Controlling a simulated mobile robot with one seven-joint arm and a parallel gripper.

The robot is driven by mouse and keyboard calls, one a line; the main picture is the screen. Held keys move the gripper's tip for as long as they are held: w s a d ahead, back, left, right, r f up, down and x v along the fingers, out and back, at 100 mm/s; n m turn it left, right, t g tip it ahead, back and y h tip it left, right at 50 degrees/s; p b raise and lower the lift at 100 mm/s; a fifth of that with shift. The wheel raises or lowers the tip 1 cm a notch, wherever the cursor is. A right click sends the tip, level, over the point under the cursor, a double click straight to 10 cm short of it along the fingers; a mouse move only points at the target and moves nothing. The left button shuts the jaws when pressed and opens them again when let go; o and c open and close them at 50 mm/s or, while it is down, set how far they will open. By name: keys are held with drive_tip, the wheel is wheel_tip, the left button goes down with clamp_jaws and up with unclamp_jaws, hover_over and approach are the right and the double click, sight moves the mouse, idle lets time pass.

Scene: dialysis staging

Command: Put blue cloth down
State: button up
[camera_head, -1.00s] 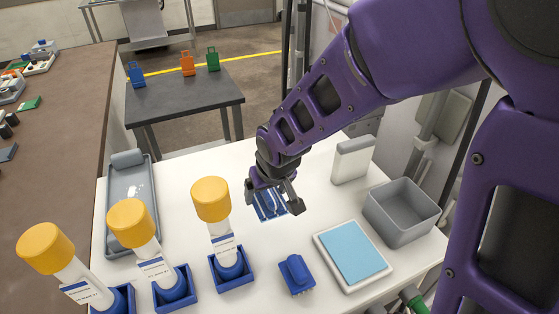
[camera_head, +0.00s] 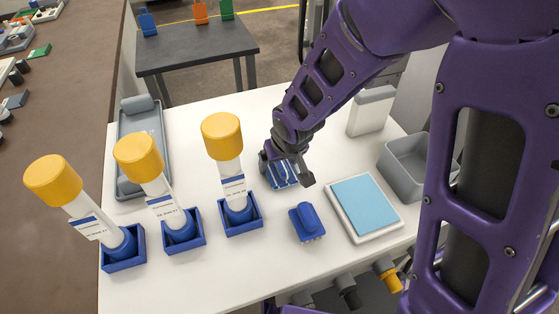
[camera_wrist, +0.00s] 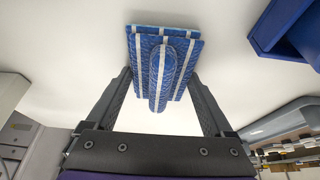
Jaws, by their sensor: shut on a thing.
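The blue cloth (camera_wrist: 165,55) is folded, with white stripes, and sits between my gripper's two fingers in the wrist view. In the head view the blue cloth (camera_head: 283,174) shows partly under my gripper (camera_head: 287,170), which hides some of it. My gripper (camera_wrist: 163,95) is shut on the cloth, over the white table (camera_head: 265,252). Whether the cloth touches the tabletop I cannot tell.
Blue holders with yellow-capped tubes (camera_head: 222,135) stand left of my gripper. A blue brush-like block (camera_head: 307,222), a tray with a light blue pad (camera_head: 365,205), a grey bin (camera_head: 405,165) and a white box (camera_head: 371,112) are nearby. A grey tray (camera_head: 143,150) lies at the back left.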

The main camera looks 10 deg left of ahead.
drive_tip(key=o, duration=0.9)
drive_tip(key=shift+f, duration=0.1)
drive_tip(key=p+v, duration=0.1)
drive_tip(key=v, duration=0.2)
drive_tip(key=p+v, duration=0.2)
drive_tip(key=v, duration=0.2)
drive_tip(key=p+v, duration=0.1)
drive_tip(key=v, duration=0.3)
drive_tip(key=shift+w+r+p, duration=0.2)
drive_tip(key=shift+r+p, duration=0.05)
drive_tip(key=shift+p, duration=0.05)
drive_tip(key=shift+s+r, duration=0.3)
drive_tip(key=shift+r, duration=0.3)
